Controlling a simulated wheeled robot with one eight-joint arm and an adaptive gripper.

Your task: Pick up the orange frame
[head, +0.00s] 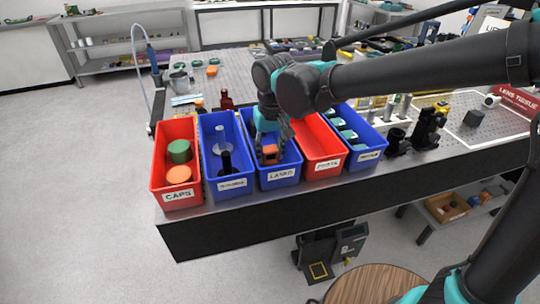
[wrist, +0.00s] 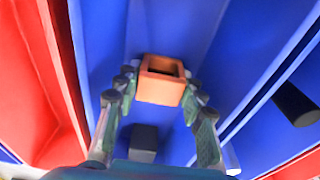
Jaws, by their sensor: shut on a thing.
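The orange frame (head: 270,152) is a small square block with a dark opening, inside the blue bin whose label seems to read LASER. In the wrist view the orange frame (wrist: 162,91) sits between the fingertips. My gripper (head: 271,140) reaches down into that bin from above. In the wrist view my gripper (wrist: 158,84) is shut on the orange frame, one finger on each side. Whether the frame touches the bin floor cannot be told.
A dark grey block (wrist: 143,140) lies in the same bin. A red bin (head: 320,154) stands to the right and a blue bin (head: 229,184) to the left. The red CAPS bin (head: 181,196) is at the far left, near the table's front edge.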

